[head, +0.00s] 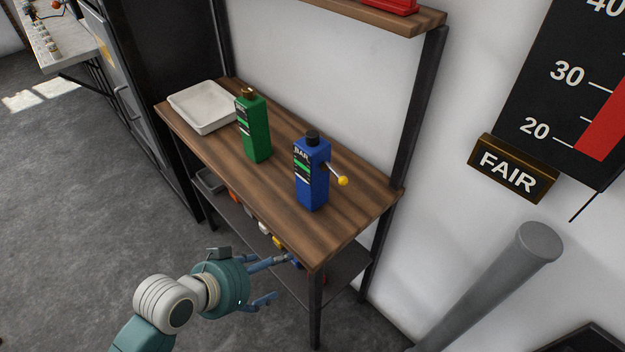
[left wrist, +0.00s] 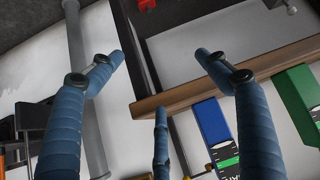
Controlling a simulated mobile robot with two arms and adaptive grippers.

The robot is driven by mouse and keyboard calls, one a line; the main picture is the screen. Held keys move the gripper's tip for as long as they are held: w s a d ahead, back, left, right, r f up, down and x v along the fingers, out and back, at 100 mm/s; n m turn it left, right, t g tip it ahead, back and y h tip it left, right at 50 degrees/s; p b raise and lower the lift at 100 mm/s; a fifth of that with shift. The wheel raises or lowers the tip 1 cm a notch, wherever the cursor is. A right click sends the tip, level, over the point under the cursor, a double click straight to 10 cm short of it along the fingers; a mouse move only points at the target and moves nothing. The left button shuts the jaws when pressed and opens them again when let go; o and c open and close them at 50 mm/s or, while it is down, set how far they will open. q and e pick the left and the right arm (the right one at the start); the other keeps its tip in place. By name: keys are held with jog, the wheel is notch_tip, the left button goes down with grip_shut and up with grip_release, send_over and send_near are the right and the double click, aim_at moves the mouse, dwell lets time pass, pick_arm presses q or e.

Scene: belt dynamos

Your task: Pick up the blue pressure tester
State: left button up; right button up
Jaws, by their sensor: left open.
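The blue pressure tester (head: 312,175) stands upright on the wooden table, near its right end. It has a black cap, a label reading "BAR" and a side lever with a yellow knob (head: 342,181). My left gripper (head: 281,279) is open and empty, in front of the table's front edge and lower than the tabletop in the head view. It is apart from the tester. In the left wrist view the blue tester (left wrist: 213,122) shows beyond my open fingers (left wrist: 161,60), partly hidden by one finger. My right gripper is not in view.
A green tester (head: 254,128) stands left of the blue one on the wooden tabletop (head: 350,222). A white tray (head: 203,106) lies at the left end. Dark posts hold an upper shelf (head: 375,17). A lower shelf holds small items. A grey pole (head: 490,285) rises at right.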

pick_arm(q)
jog(key=w+r+h, duration=0.1)
jog(key=r, duration=0.1)
jog(key=w+d+r+m+t, duration=0.1)
jog(key=w+r, duration=0.1)
jog(key=w+d+r+h, duration=0.1)
jog(key=w+r, duration=0.1)
jog(key=shift+w+d+m+h, duration=0.1)
jog(key=shift+d+m+h, duration=0.15)
jog(key=shift+m+h, duration=0.05)
jog(key=m+t+h, duration=0.1)
jog(key=t+h, duration=0.1)
send_near(306, 183)
jog(key=w+d+f, duration=0.1)
jog(key=d+f, duration=0.1)
jog(key=shift+h, duration=0.3)
jog(key=w+d, duration=0.1)
jog(key=w, duration=0.1)
jog(key=w+d, duration=0.2)
jog(key=shift+w+f+p, duration=0.1)
jog(key=shift+f+p, duration=0.05)
jog(key=shift+p, duration=0.15)
jog(key=p+x, duration=0.1)
jog(key=x, duration=0.4)
jog(key=shift+w+d+f, duration=0.2)
jog(key=shift+f, duration=0.05)
jog(key=shift+c, duration=0.2)
jog(key=c, duration=1.7)
jog(key=shift+r, duration=0.2)
